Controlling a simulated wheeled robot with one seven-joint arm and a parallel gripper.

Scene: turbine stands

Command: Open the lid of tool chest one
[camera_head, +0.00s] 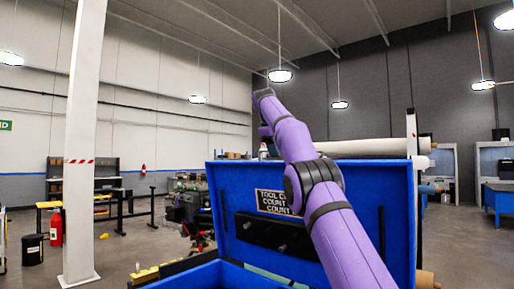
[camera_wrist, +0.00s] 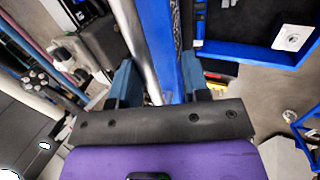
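The blue tool chest (camera_head: 222,272) stands in front of me in the head view. Its lid (camera_head: 375,190) is raised steeply, with its inner face, a dark panel and a lettered sign toward me. My purple arm crosses in front of the lid and reaches above its top edge. In the wrist view, my gripper (camera_wrist: 158,82) has its two teal fingers spread apart. A blue edge, apparently the lid's (camera_wrist: 165,35), runs between them beside a pale tube. There is a gap at the left finger; contact at the right finger is unclear. The fingertips are hidden in the head view.
A white column (camera_head: 85,140) stands at the left, near a red extinguisher (camera_head: 56,227). A large pale roll (camera_head: 370,147) lies behind the lid. A workbench (camera_head: 120,205) and machinery stand behind at the left. Open floor shows at the left and far right.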

